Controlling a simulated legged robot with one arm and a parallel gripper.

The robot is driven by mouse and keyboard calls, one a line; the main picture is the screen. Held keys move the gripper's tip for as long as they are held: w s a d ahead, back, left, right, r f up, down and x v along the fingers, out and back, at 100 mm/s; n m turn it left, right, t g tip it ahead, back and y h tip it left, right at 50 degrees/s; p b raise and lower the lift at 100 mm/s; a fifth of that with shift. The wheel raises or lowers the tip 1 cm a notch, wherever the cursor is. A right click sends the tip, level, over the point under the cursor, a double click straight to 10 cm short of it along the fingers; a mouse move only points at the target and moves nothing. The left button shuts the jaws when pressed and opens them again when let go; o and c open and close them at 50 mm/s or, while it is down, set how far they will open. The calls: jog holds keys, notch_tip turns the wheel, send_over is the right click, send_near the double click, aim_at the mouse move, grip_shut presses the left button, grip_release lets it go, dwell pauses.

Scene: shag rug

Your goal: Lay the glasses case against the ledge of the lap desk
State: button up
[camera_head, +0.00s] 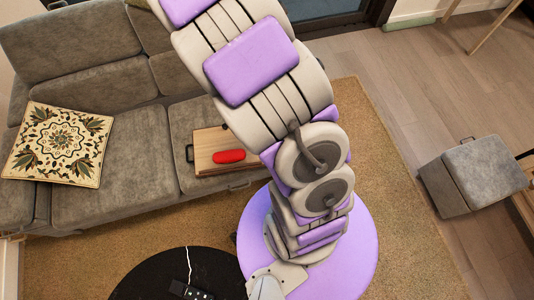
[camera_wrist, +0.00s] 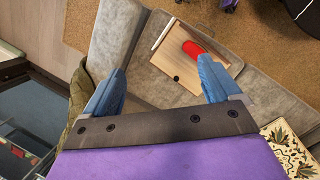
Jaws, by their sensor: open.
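The glasses case appears as a bright red, rounded, elongated thing (camera_head: 229,156) lying on the wooden lap desk (camera_head: 205,160) on the sofa seat. In the wrist view the red case (camera_wrist: 194,48) lies toward the upper right part of the desk (camera_wrist: 172,66). A pale narrow strip runs by the desk's upper left side there; I cannot tell if it is the ledge. My gripper (camera_wrist: 162,64) is open and empty, its two blue fingers spread above the sofa. The desk shows between and beyond them, apart from the fingers. The head view does not show the fingers.
The grey sofa (camera_head: 110,150) carries a patterned cushion (camera_head: 60,143) left of the desk. A round black table (camera_head: 150,283) with a dark device stands in front. A grey ottoman (camera_head: 482,172) is at the right. The tan rug (camera_head: 385,190) between is mostly clear.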

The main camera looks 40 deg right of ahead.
jog(key=s+a+r+m, duration=0.1)
jog(key=s+a+r, duration=0.2)
jog(key=s, duration=0.5)
jog(key=s+a+r+m+y, duration=0.1)
jog(key=s+a+r, duration=0.3)
jog(key=s, duration=0.5)
jog(key=s+a+r+m+y, duration=0.1)
jog(key=s+a+r, duration=0.2)
jog(key=s+r, duration=0.3)
jog(key=s, duration=0.3)
jog(key=shift+s+a+m, duration=0.25)
jog(key=shift+a+m, duration=0.15)
